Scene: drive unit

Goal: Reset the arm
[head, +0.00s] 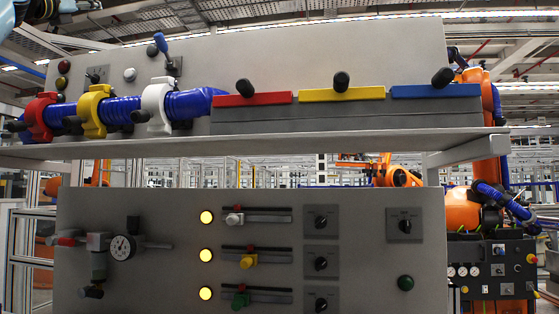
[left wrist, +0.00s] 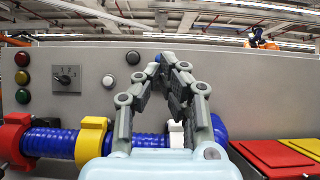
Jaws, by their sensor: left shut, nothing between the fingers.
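My left gripper (left wrist: 170,66) shows in the left wrist view. Its two grey fingers come together at the tips and hold nothing. It points at the upper grey panel (left wrist: 235,75), in front of a blue-tipped lever (left wrist: 157,58) that it partly hides. In the head view the same lever (head: 160,43) stands at the panel's top. Part of my left arm shows in the top left corner of the head view; its fingers cannot be made out there. My right gripper is in neither view.
A shelf (head: 290,146) carries a blue hose with red, yellow and white clamps (head: 158,105), and red, yellow and blue handled covers (head: 340,94). Below, a panel (head: 150,210) has a gauge, sliders, knobs and lit yellow lamps. An orange robot (head: 463,210) stands behind right.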

